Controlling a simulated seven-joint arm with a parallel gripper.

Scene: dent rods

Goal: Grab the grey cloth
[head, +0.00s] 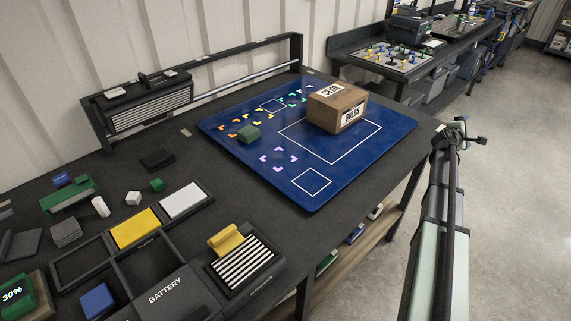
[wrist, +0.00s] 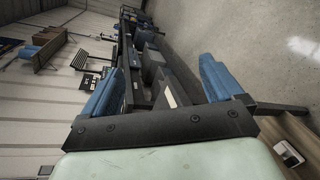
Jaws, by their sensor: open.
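A flat dark grey piece (head: 20,243) lies on the black workbench at the far left of the head view and looks most like the grey cloth, but I cannot be sure. A smaller ridged grey piece (head: 66,232) lies to its right. My gripper shows at the right of the head view (head: 470,131), beyond the bench's right edge and far from both grey pieces. In the wrist view my gripper (wrist: 160,78) has its two blue fingers wide apart with nothing held between them. I cannot make out the cloth in the wrist view.
A yellow piece (head: 228,239) rests on a striped rack, near a battery box (head: 175,295). Small blocks crowd the left. A second bench (head: 365,62) stands behind.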

